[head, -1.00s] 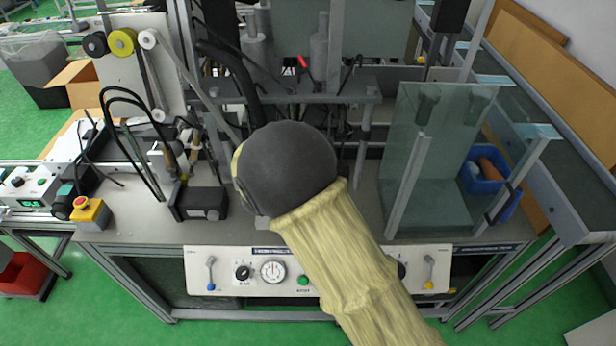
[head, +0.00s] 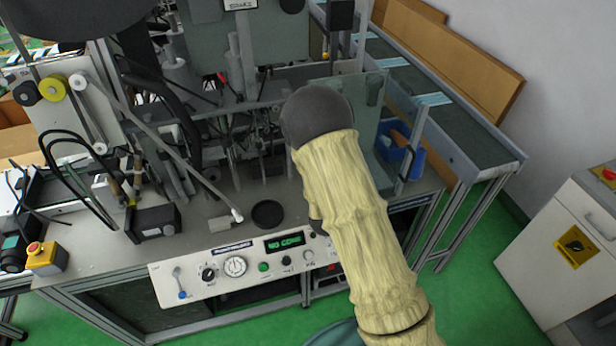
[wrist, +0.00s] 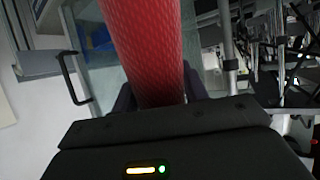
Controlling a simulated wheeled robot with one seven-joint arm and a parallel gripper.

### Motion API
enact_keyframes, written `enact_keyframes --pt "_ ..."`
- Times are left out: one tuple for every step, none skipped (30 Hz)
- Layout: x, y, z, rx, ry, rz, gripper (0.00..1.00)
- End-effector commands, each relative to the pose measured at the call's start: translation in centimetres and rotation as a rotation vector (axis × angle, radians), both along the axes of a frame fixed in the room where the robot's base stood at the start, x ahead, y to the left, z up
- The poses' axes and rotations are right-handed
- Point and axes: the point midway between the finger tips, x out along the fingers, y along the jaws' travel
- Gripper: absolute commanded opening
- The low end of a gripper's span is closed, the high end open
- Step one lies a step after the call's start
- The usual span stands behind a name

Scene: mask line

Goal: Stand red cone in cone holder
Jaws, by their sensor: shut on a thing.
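A red cone with a ribbed, yarn-like surface (wrist: 148,50) fills the upper middle of the wrist view. My gripper (wrist: 158,98) is shut on it; dark fingers show at both sides of its lower end. In the head view my arm hides the gripper and the cone. A dark round disc (head: 268,213) lies on the grey machine table, left of my arm; I cannot tell for sure whether it is the cone holder. A green display (head: 285,242) on the front panel seems to read "NO CONE".
A slanted rod with a white tip (head: 190,172) reaches down near the disc. A clear panel (head: 352,95) and a blue bin (head: 400,155) stand behind my arm on the right. A black box (head: 153,222) and a yellow button box (head: 46,258) sit at left.

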Motion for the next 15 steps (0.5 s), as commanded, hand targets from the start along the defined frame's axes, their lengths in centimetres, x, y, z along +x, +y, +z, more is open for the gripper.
enact_keyframes --pt "-0.4 -1.7 -1.0 -0.004 0.008 0.017 0.14" --pt "-0.7 -2.4 -1.5 -0.004 0.009 0.033 0.14" --pt "-1.1 -3.5 -2.3 -0.005 0.01 0.055 0.14" --pt "-1.6 -4.3 -3.0 -0.004 0.011 0.072 0.14" --pt "-2.1 -4.9 -3.6 -0.004 0.011 0.091 0.14" --pt "-2.8 -5.6 -4.4 -0.003 0.01 0.111 0.14" --pt "-3.3 -6.0 -4.8 -0.002 0.009 0.124 0.14" --pt "-3.7 -6.3 -5.2 -0.002 0.008 0.136 0.14" --pt "-4.2 -6.6 -5.6 -0.001 0.006 0.149 0.14" --pt "-4.6 -6.8 -5.8 -0.002 0.004 0.156 0.14" --pt "-4.8 -6.9 -6.0 0.0 0.004 0.163 0.14" --pt "-5.1 -6.9 -6.2 0.0 0.002 0.168 0.14" --pt "-5.2 -7.0 -6.2 0.0 0.001 0.171 0.14" --pt "-5.2 -7.0 -6.2 -0.001 -0.001 0.174 0.14" --pt "-5.3 -6.9 -6.3 -0.001 -0.003 0.176 0.14"
